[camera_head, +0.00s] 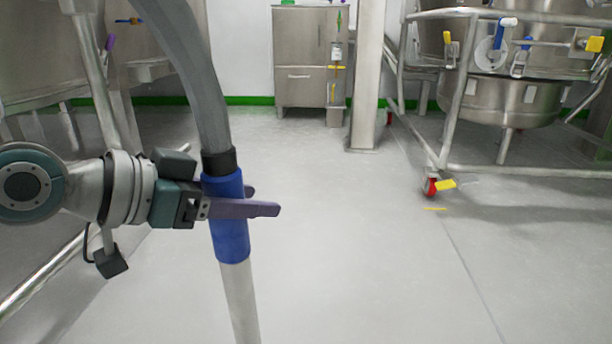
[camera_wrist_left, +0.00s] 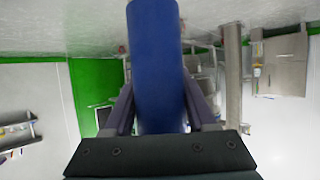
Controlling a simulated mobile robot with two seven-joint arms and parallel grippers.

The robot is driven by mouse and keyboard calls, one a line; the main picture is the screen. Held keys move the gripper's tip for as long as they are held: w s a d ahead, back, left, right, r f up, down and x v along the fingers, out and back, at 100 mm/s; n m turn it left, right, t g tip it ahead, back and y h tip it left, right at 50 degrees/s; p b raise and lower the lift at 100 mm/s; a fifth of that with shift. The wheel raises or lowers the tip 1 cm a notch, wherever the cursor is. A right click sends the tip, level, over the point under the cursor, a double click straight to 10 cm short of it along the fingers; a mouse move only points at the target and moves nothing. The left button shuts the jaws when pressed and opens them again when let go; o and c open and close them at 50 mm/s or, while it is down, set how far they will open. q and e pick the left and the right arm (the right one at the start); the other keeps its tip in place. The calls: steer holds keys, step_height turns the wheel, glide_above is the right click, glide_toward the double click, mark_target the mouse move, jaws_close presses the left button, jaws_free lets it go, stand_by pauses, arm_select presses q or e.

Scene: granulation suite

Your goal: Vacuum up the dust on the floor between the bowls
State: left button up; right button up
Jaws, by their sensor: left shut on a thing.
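My left gripper (camera_head: 262,202) is shut on the blue grip of the vacuum wand (camera_head: 229,237), with its purple fingers on either side. The wand is close to upright, with a grey hose (camera_head: 190,70) rising from its top and a pale tube running down out of the picture. The wand's lower end is out of view. The left wrist view shows the blue grip (camera_wrist_left: 157,70) between the fingers. One steel bowl (camera_head: 513,100) hangs in a wheeled frame at the right; another steel vessel (camera_head: 30,50) is at the left. I cannot make out dust on the grey floor (camera_head: 340,250).
A steel cabinet (camera_head: 305,50) stands at the back wall beside a pale column (camera_head: 366,80). The right frame's red caster (camera_head: 430,186) rests on the floor near a yellow mark (camera_head: 435,209). The middle floor is clear.

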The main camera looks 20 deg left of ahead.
arm_select(q)
steer(key=w+d+p, duration=0.2)
steer(key=d+p, duration=0.1)
steer(key=d, duration=0.4)
stand_by(0.4)
steer(key=shift+s+r, duration=0.1)
steer(key=shift+p, duration=0.35)
steer(key=shift+r, duration=0.1)
